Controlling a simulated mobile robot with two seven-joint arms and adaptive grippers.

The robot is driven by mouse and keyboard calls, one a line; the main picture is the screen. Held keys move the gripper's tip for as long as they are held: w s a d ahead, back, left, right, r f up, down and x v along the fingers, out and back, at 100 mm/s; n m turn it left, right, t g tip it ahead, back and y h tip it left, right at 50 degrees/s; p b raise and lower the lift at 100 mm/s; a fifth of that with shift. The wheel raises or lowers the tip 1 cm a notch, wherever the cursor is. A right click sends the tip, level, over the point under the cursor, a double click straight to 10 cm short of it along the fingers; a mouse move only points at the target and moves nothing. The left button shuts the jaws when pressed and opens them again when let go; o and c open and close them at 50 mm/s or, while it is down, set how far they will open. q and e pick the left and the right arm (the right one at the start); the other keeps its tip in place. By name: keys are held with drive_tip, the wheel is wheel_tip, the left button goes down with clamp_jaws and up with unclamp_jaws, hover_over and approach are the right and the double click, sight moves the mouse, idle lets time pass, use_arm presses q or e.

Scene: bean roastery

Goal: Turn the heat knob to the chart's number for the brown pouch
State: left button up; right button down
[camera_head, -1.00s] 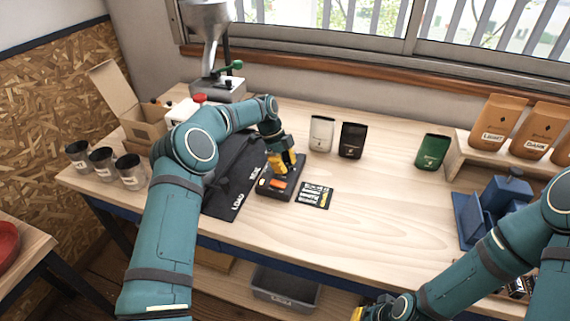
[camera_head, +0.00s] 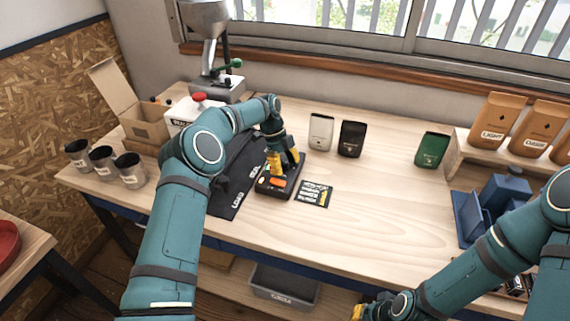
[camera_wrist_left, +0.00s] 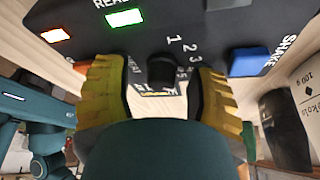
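The dark control box (camera_head: 265,190) stands on the table, with a dark mat to its left. In the left wrist view its black heat knob (camera_wrist_left: 162,70) has the numbers 1, 2, 3 and more beside it. My left gripper (camera_head: 283,163) is over the box. In the left wrist view its yellow fingers (camera_wrist_left: 160,100) stand apart on either side of the knob, with gaps visible. The chart card (camera_head: 313,194) lies right of the box; its text is too small to read. A very dark pouch (camera_head: 351,139) stands behind. My right gripper (camera_head: 368,311) is partly cut off below.
A white pouch (camera_head: 321,131) and a green pouch (camera_head: 432,149) stand at the back. Kraft-brown bags (camera_head: 492,122) stand on a shelf at right. Metal cups (camera_head: 103,161) and an open carton (camera_head: 143,115) are at left. The table's front middle is clear.

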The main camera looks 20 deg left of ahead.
use_arm(q)
drive_tip(key=shift+w+a+r, duration=0.1)
drive_tip(key=shift+r, duration=0.1)
drive_tip(key=shift+v, duration=3.65)
